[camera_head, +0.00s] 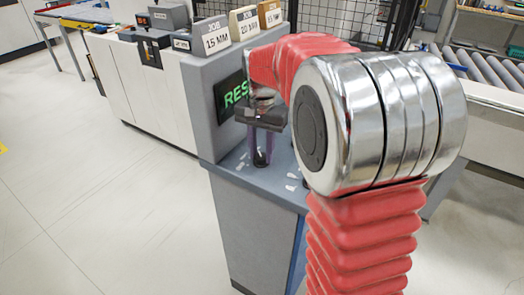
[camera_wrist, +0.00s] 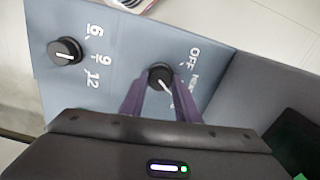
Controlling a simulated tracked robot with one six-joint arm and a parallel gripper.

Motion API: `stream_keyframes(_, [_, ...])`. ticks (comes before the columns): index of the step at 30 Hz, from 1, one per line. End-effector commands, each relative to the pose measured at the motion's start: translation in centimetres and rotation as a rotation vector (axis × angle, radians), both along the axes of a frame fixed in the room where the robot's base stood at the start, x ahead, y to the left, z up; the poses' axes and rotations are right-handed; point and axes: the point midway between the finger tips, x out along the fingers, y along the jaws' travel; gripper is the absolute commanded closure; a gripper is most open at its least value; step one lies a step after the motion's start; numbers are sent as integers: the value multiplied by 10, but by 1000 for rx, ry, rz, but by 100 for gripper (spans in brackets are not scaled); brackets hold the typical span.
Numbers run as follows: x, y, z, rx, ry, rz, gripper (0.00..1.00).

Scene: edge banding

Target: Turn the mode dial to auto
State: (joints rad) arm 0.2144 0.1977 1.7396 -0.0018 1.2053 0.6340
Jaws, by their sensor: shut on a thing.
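The mode dial (camera_wrist: 160,76) is a round black knob with a white pointer line on the grey console panel. In the wrist view its pointer slants toward the lower right. The label OFF and a second, partly hidden label sit to its right; I cannot read an auto label. My gripper (camera_wrist: 161,84) has its two purple fingers shut on the dial, one on each side. In the head view my gripper (camera_head: 261,155) reaches down to the console top, and its fingers mostly hide the dial.
A second black dial (camera_wrist: 65,51) with marks 6, 9 and 12 is to the left in the wrist view. A green-lettered screen (camera_head: 231,95) stands behind my gripper, partly hidden. Job cards (camera_head: 213,36) stand on top of the console.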

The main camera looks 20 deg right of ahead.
Motion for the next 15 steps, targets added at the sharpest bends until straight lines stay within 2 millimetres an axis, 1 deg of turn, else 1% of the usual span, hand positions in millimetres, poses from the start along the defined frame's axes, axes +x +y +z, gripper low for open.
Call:
stream_keyframes(6, [2,1,1,1,-7,-107,93])
stream_keyframes(15, [2,2,1,3,-8,-154,93])
